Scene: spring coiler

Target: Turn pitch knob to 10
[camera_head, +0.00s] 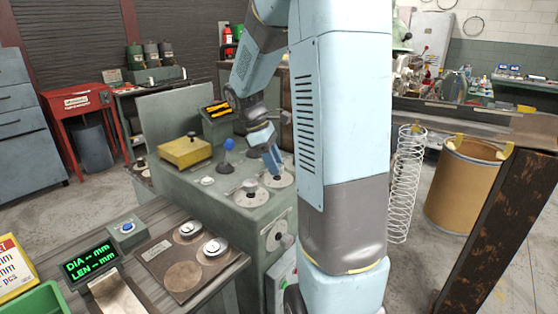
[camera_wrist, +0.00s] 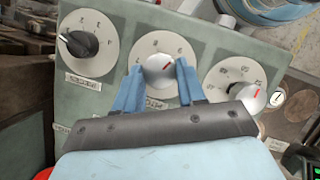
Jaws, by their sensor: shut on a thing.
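My gripper (camera_wrist: 157,85) is shut on the silver middle knob (camera_wrist: 159,70). Its two blue fingers stand on either side of the knob. In the head view my gripper (camera_head: 272,160) reaches down onto the green-grey machine panel (camera_head: 215,195), and the knob's contact is unclear there.
A black knob (camera_wrist: 77,44) on its own dial sits to the left in the wrist view. A blue ball-topped lever (camera_head: 229,144) and a yellow box (camera_head: 184,151) stand on the machine.

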